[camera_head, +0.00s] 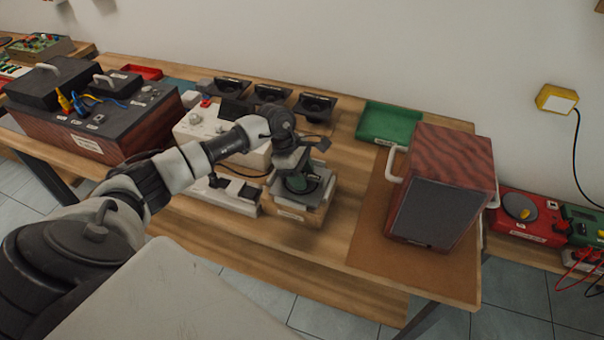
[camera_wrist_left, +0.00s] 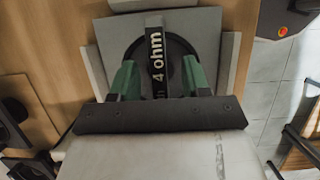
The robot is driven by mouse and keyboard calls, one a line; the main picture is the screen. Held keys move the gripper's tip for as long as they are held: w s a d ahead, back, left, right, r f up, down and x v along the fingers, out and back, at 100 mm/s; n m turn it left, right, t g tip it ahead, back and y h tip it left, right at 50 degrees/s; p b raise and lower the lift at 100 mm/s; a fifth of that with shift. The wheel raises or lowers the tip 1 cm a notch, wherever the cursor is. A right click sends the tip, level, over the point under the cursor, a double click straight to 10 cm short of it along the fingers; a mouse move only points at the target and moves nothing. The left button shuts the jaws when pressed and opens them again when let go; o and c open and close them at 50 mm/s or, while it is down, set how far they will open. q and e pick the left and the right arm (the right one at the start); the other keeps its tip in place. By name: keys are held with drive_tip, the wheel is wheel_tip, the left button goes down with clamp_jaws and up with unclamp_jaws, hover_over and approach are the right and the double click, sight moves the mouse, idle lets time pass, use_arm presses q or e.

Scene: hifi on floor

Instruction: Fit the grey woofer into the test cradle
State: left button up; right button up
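The grey woofer (camera_head: 312,198) lies at the test cradle (camera_head: 290,215), a pale box near the table's front edge. In the left wrist view the woofer (camera_wrist_left: 203,32) is a grey square plate with a black round middle. A dark bar marked "4 ohm" (camera_wrist_left: 156,50) crosses it. Pale cradle walls (camera_wrist_left: 97,72) show beside the plate; it looks slightly turned against them, and I cannot tell if it is fully seated. My left gripper (camera_head: 304,182) is over the woofer. Its green fingers (camera_wrist_left: 157,80) stand apart on both sides of the bar, with gaps. My right gripper is out of view.
A white device (camera_head: 205,128) stands left of the cradle. Several dark speaker units (camera_head: 315,105) stand behind. A green tray (camera_head: 388,123) and a wood speaker cabinet (camera_head: 440,195) on a brown mat (camera_head: 376,215) are to the right. Bare tabletop lies in front of the cradle.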

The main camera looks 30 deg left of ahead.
use_arm(q)
drive_tip(key=shift+f, duration=0.2)
drive_tip(key=b+v, duration=0.1)
drive_tip(key=v, duration=1)
drive_tip(key=shift+r+b, duration=0.1)
drive_tip(key=shift+b, duration=0.25)
wheel_tip(320, 180, up, 8)
drive_tip(key=p, duration=0.4)
drive_tip(key=shift+p, duration=0.35)
